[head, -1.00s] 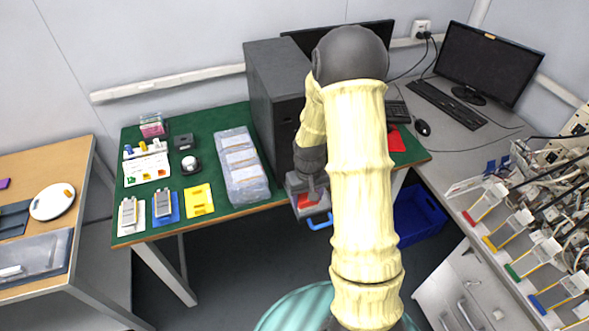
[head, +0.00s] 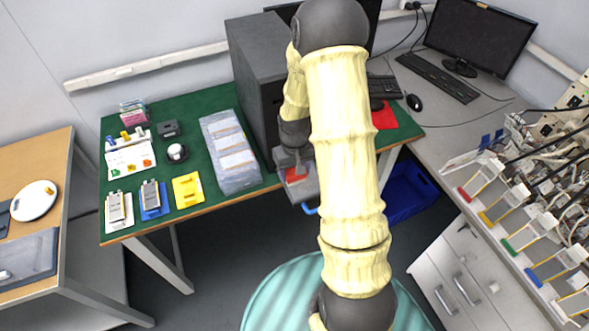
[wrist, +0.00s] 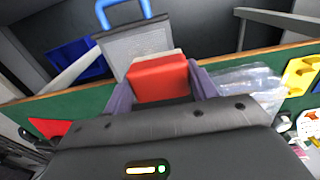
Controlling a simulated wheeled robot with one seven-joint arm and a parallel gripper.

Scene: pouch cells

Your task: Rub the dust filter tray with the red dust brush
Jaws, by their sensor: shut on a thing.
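My gripper (wrist: 155,88) is shut on the red dust brush (wrist: 158,76), a red block with a pale strip at its far edge. The dust filter tray (wrist: 146,42) is a grey mesh panel with a blue handle; it lies beyond the brush in the wrist view. In the head view the tray (head: 308,189) juts out at the table's front edge by the dark tower, and the brush (head: 296,175) is over it. I cannot tell whether brush and tray touch. My arm hides part of the tray's right side.
The dark tower (head: 252,75) stands on the green table (head: 190,100) behind the tray. A clear bag of pouch cells (head: 230,152) lies close to its left. A red mat (head: 384,117) is to the right. A blue bin (head: 408,195) sits on the floor below.

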